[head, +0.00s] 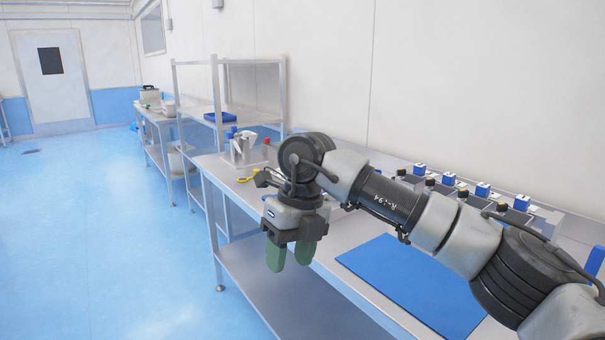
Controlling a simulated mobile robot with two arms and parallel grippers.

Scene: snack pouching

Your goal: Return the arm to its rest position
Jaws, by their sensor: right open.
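My right arm comes in from the lower right, stretched out over the steel table (349,226). My right gripper (290,256) hangs pointing down near the table's front edge, with its two green fingers apart and nothing between them. It is to the left of the blue mat (418,283) and clear of it. My left gripper does not show in the head view.
Several small blue-and-white items stand in a row of grey bins (519,203) along the wall, partly behind my arm. A metal holder (243,150) and a yellow tool (246,179) are at the table's far end. A shelf rack (216,90) stands beyond. The blue floor (110,240) at left is clear.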

